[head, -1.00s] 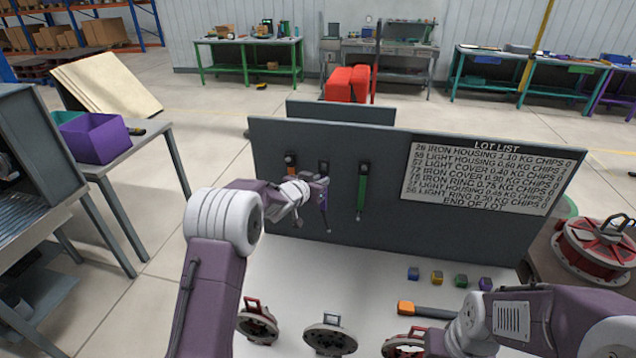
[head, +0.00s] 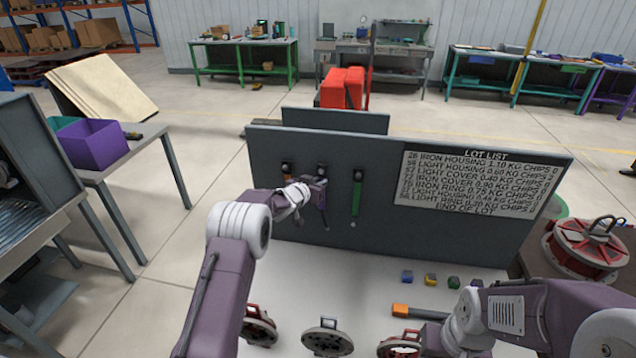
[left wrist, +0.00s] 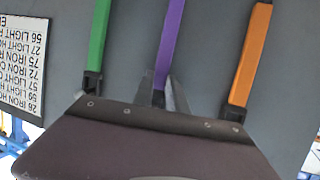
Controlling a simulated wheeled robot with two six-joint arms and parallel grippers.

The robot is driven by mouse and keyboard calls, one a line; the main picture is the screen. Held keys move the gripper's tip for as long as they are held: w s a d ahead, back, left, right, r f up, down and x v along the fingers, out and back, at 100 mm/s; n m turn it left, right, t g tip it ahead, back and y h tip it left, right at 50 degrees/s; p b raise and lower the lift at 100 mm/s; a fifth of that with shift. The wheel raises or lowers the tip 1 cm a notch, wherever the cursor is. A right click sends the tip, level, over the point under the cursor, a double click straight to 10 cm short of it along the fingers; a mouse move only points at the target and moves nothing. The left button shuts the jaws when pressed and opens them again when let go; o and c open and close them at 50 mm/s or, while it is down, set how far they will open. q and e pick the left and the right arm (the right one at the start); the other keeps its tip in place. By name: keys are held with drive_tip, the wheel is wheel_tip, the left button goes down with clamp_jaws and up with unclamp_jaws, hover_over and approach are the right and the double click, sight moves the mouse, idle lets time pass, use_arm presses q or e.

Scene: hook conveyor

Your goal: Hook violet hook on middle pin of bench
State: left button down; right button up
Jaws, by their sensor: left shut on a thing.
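The violet hook (left wrist: 172,38) is a long strip between the finger tips of my left gripper (left wrist: 165,90), which is shut on it in front of the grey upright board. In the head view my left gripper (head: 320,186) covers much of the hook, just below the dark middle pin block (head: 321,169). The hook's top end is hidden, so I cannot tell whether it touches the pin. In the left wrist view a green hook (left wrist: 99,35) and an orange hook (left wrist: 250,55) hang either side. My right gripper's fingers do not show.
The grey board (head: 450,235) carries a lot list (head: 475,185) at right. The green hook (head: 356,197) hangs close right of my left gripper. Small coloured blocks (head: 430,280), an orange-ended tool (head: 400,310) and round parts (head: 327,338) lie on the white bench top.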

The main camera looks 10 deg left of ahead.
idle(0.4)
use_arm(q)
drive_tip(key=c, duration=1.3)
unclamp_jaws()
drive_tip(key=shift+o, duration=0.2)
drive_tip(key=shift+d, duration=0.15)
drive_tip(key=b+v, duration=0.3)
drive_tip(key=v, duration=0.6)
